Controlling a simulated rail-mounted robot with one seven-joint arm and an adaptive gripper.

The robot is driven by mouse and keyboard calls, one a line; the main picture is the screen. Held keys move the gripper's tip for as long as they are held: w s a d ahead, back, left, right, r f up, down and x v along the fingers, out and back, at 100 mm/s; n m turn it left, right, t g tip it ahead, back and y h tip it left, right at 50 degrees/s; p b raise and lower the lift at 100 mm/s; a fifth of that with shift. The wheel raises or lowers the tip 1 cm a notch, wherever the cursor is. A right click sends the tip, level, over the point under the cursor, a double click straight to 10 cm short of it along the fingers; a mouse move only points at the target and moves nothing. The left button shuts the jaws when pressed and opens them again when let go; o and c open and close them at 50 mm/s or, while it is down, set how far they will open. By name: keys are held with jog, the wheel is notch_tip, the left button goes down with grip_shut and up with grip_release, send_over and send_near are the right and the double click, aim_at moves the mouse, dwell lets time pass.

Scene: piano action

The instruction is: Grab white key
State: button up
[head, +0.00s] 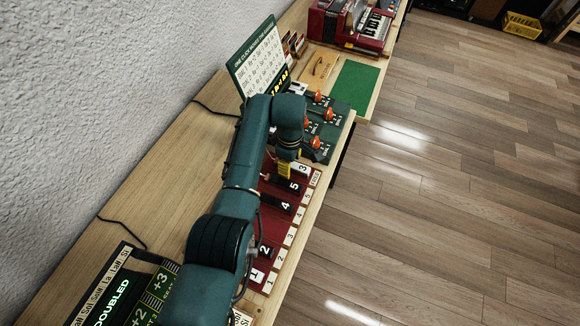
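A red board (270,222) on the bench holds white and black numbered pieces. A white key marked 1 (257,275) lies near its front end, and a white piece marked 3 (304,168) lies at its far end. Black keys marked 2 (265,252), 4 (285,205) and 5 (293,187) lie between them. My gripper (285,172) points down over the far end of the board, left of the white 3 and near the black 5. Its fingers are mostly hidden, so I cannot tell their opening or any contact. My arm hides the board's left side.
A panel with orange-red knobs (317,143) stands just beyond the board. A sign (262,62), a green mat (355,86) and a red accordion (350,25) are farther along. A lit panel (110,300) stands front left. The bench's left strip (165,190) is mostly clear.

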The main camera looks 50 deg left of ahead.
jog(key=shift+f, duration=0.55)
jog(key=shift+a, duration=0.1)
jog(key=shift+c, duration=0.2)
grip_shut()
